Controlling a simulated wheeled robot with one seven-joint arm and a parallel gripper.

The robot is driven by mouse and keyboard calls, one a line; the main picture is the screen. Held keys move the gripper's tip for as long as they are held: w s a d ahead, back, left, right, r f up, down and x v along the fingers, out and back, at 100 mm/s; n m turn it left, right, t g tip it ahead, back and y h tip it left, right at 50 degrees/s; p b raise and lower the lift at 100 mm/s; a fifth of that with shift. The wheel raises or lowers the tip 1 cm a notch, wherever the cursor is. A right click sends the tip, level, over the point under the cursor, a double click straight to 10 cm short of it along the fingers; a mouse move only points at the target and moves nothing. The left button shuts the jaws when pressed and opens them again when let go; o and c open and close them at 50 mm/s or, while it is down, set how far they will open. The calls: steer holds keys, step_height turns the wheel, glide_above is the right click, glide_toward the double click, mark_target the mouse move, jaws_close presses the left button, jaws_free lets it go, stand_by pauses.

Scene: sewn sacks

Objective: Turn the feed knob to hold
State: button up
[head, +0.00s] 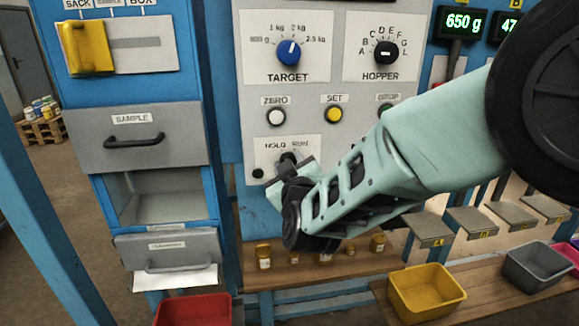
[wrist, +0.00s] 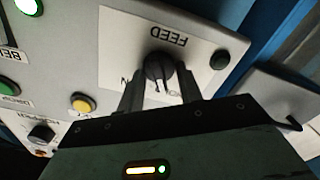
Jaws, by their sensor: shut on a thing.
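The feed knob (head: 287,157) is a small dark knob on the grey panel, under the words HOLD and RUN. In the wrist view the knob (wrist: 158,66) sits on a white plate (wrist: 200,55) lettered FEED, seen upside down. Its pale pointer line points down in that view, between the partly hidden labels on both sides; I cannot tell its exact setting. My gripper (head: 290,172) reaches the knob from the lower right. In the wrist view my gripper's fingers (wrist: 160,82) are shut on the knob, one on each side.
Above are a blue TARGET dial (head: 289,53), a black HOPPER dial (head: 387,53), a white ZERO button (head: 276,117) and a yellow SET button (head: 335,114). A grey SAMPLE drawer (head: 135,135) is at left. A yellow bin (head: 427,292) stands on the bench below.

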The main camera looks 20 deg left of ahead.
stand_by(0.3)
steer(key=o, duration=1)
steer(key=shift+c, duration=0.2)
steer(key=b+v, duration=0.5)
steer(key=v, duration=1.2)
steer(key=shift+s, duration=0.25)
steer(key=s+d+f+m+g+h, duration=0.1)
steer(key=s+d+f+g+h, duration=0.2)
steer(key=d, duration=0.6)
steer(key=s+d+f+m+g+h, duration=0.2)
steer(key=s+d+f+g+h, duration=0.1)
steer(key=s+d+g, duration=0.4)
steer(key=s+d+f+m+g+h, duration=0.1)
steer(key=s+d+f+g+h, duration=0.2)
steer(key=d, duration=0.8)
steer(key=s+g, duration=0.2)
steer(key=shift+s+d+f+m, duration=0.2)
steer(key=shift+s+d+m, duration=0.2)
